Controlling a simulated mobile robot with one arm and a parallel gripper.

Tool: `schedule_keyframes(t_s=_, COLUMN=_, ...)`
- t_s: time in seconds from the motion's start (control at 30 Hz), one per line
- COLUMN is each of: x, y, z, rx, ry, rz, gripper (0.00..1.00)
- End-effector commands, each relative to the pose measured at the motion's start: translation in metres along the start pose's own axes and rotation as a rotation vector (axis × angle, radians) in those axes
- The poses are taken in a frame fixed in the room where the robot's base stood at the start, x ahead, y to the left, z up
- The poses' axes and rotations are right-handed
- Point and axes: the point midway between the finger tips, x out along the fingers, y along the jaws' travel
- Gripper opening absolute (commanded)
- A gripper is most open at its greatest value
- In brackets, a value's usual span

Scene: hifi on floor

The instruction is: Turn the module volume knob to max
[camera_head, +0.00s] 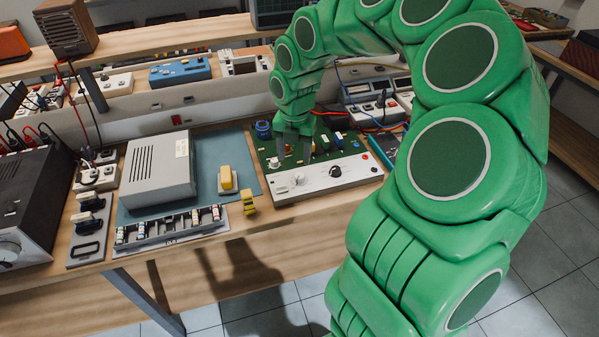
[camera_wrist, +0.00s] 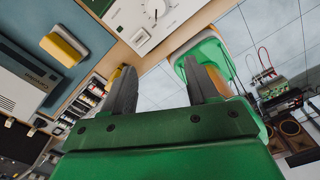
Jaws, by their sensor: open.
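The module (camera_head: 352,181) is a green circuit board with a white front panel at the bench's front edge. The panel carries a black round knob (camera_head: 336,171) right of its middle and a pale knob (camera_head: 299,181) on its left part. I cannot read which is the volume knob. In the wrist view the panel's corner shows at the top, with a pale dial knob (camera_wrist: 155,9). My gripper (camera_head: 293,156) points down over the left part of the module, behind the panel. Its two fingers (camera_wrist: 162,72) are apart, with nothing between them.
A grey box (camera_head: 160,172) stands on a blue-green mat left of the module. A yellow block (camera_head: 226,178) and another yellow part (camera_head: 249,202) lie between them. A tray of small parts (camera_head: 170,228) is at the front edge. Other devices crowd the back.

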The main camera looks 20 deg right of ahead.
Motion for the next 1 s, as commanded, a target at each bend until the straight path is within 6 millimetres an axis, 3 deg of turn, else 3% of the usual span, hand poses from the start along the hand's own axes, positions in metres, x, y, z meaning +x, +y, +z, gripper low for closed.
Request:
schedule_keyframes(t_s=0.1, x=0.021, y=0.001, z=0.023, rx=-0.145, ry=-0.003, rz=-0.003, gripper=0.59)
schedule_keyframes(t_s=0.3, x=0.041, y=-0.001, z=0.044, rx=-0.306, ry=-0.008, rz=-0.01, gripper=0.59)
schedule_keyframes(t_s=0.67, x=0.058, y=-0.003, z=0.049, rx=-0.339, ry=-0.008, rz=-0.016, gripper=0.59)
schedule_keyframes(t_s=1.0, x=0.1, y=-0.004, z=0.049, rx=-0.336, ry=-0.007, rz=-0.015, gripper=0.59)
